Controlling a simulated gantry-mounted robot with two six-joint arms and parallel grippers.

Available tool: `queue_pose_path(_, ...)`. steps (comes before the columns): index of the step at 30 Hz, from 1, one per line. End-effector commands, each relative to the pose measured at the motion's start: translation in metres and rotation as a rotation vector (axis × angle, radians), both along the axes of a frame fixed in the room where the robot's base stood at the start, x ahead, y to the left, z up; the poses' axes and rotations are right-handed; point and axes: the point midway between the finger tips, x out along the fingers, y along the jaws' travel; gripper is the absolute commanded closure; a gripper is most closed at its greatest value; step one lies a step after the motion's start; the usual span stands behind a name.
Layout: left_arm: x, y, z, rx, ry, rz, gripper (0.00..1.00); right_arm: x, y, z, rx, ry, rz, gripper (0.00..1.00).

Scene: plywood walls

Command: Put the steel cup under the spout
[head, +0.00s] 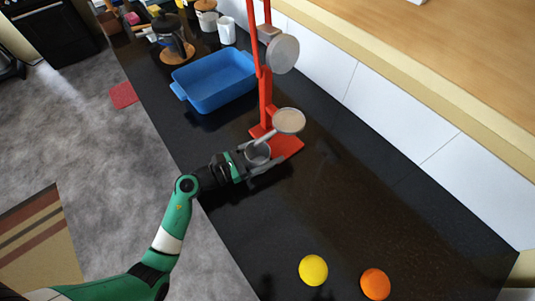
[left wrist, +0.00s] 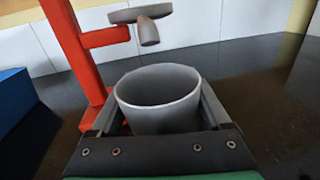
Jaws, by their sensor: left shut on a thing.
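My left gripper (head: 265,160) is shut on the grey steel cup (head: 257,154). The cup stands upright between the fingers, with its open top showing in the left wrist view (left wrist: 158,90). A red stand (head: 266,95) is just beyond the cup. It carries a grey disc (head: 289,120) with a short spout (left wrist: 148,32) pointing down. In the left wrist view the spout shows above and behind the cup's far rim, slightly left of the cup's middle. I cannot tell whether the cup's bottom touches the counter. My right gripper is not in view.
A blue tub (head: 215,84) stands left of the red stand. A yellow ball (head: 313,270) and an orange ball (head: 375,283) lie at the near end of the dark counter (head: 400,220). A French press (head: 170,35) and white cups (head: 227,31) are at the far end.

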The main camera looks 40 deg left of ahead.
Motion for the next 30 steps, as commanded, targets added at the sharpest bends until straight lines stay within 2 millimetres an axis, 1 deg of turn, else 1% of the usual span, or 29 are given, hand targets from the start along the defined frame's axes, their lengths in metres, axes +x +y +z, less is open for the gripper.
queue_pose_path(1, -0.0001, 0.0002, -0.0120, -0.001, 0.000, 0.000, 0.76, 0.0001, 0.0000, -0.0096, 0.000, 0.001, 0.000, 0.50)
queue_pose_path(8, -0.0002, 0.0002, -0.0092, 0.000, -0.001, 0.000, 0.76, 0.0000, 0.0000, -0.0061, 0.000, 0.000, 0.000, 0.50)
queue_pose_path(12, -0.0003, 0.0003, -0.0139, 0.000, -0.001, 0.000, 0.76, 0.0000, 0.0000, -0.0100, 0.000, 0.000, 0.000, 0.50)
queue_pose_path(13, -0.0003, 0.0002, -0.0130, 0.001, -0.001, 0.000, 0.16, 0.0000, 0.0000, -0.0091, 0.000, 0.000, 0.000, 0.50)
queue_pose_path(15, -0.0004, 0.0002, -0.0125, 0.000, -0.001, 0.000, 0.03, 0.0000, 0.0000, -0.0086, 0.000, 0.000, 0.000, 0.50)
queue_pose_path(16, -0.0004, 0.0002, -0.0125, 0.000, -0.001, 0.000, 0.00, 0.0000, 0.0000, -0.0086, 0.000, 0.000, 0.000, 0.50)
queue_pose_path(25, -0.0004, 0.0002, -0.0124, 0.000, -0.001, 0.000, 0.00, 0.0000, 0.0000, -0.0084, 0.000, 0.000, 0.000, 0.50)
queue_pose_path(28, -0.0003, 0.0003, -0.0071, 0.001, -0.001, 0.000, 0.00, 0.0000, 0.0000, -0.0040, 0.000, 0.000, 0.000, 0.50)
queue_pose_path(30, -0.0072, 0.0031, -0.0090, -0.001, 0.001, 0.003, 0.00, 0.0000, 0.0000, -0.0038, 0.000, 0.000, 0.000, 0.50)
